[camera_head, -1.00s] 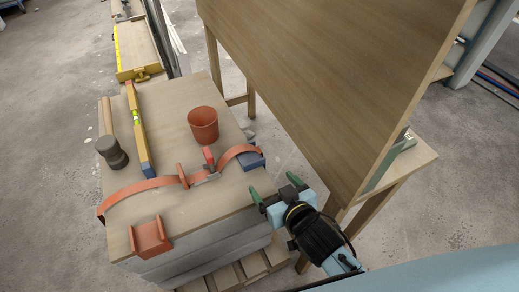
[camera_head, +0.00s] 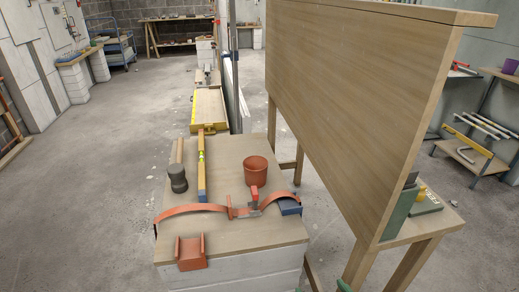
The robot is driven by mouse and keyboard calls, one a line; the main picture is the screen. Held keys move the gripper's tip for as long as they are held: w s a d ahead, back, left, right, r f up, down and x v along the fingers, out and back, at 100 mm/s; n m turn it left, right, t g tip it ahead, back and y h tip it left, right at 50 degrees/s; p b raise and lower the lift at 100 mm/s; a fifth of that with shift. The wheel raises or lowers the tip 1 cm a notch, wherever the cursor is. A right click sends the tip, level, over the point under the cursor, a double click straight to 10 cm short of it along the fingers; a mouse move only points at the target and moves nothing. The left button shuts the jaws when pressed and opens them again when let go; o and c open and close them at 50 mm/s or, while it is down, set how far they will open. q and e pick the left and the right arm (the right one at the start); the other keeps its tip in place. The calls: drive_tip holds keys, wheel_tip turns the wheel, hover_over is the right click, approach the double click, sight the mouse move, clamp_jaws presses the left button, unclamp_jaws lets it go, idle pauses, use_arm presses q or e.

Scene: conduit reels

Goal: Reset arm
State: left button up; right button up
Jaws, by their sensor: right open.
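My right gripper (camera_head: 342,286) shows only as a green fingertip at the bottom edge of the head view, right of the block-built stand. It is open, and no object shows at the fingertip; the rest of it is below the picture. My left gripper is out of view. The wooden top (camera_head: 230,235) of the stand holds an orange-red cup (camera_head: 256,171), a curved orange strap (camera_head: 190,209) with a red-handled clamp (camera_head: 254,199), an orange bracket (camera_head: 191,251), a mallet (camera_head: 177,178) and a yellow level (camera_head: 201,170).
A large upright wooden panel (camera_head: 350,110) stands to the right. Beside it, a low wooden table (camera_head: 445,219) carries green items. A yellow-edged board (camera_head: 209,108) lies behind the stand. Shelves line the far right, and the floor at left (camera_head: 90,210) is clear.

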drive_tip(key=s+d+f+g+h, duration=0.3)
drive_tip(key=s+d+f+g, duration=0.85)
drive_tip(key=s+f, duration=0.55)
use_arm(q)
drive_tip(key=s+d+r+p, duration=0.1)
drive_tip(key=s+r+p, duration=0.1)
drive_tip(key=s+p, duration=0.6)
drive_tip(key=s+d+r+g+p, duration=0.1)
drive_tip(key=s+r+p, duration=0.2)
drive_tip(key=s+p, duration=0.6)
drive_tip(key=p, duration=0.7)
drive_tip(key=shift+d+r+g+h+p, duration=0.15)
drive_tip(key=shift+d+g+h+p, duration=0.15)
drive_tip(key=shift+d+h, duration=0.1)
use_arm(e)
drive_tip(key=s+a+r+y, duration=0.1)
drive_tip(key=s+r, duration=0.3)
drive_tip(key=s, duration=1.1)
drive_tip(key=shift+s+a+r, duration=0.15)
drive_tip(key=shift+s, duration=0.25)
